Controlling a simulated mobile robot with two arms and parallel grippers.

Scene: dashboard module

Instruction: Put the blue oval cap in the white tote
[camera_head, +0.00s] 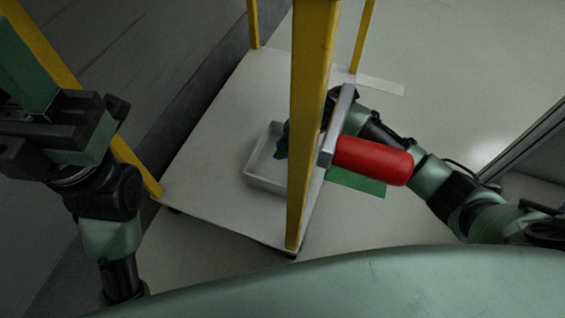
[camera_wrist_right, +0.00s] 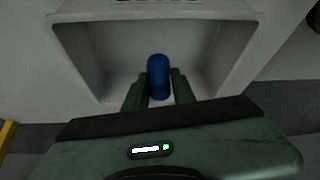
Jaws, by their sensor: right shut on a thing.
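The white tote (camera_head: 262,184) stands on the pale lower deck of a yellow-posted cart, partly behind a yellow post. My right gripper (camera_head: 281,150) reaches in from the right behind that post, with its fingers over the tote. In the right wrist view the blue oval cap (camera_wrist_right: 158,72) is between the two green fingers of my right gripper (camera_wrist_right: 157,88), which are shut on it. The tote's walls (camera_wrist_right: 85,55) surround the cap there; I cannot tell whether the cap touches its floor. My left gripper (camera_head: 30,105) is at the left edge, and its jaw opening is unclear.
The yellow post (camera_head: 308,110) stands close to my right arm. A red cylinder (camera_head: 372,160) and a green flat piece (camera_head: 357,182) are right of it. The cart deck (camera_head: 215,135) is bare left of the tote.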

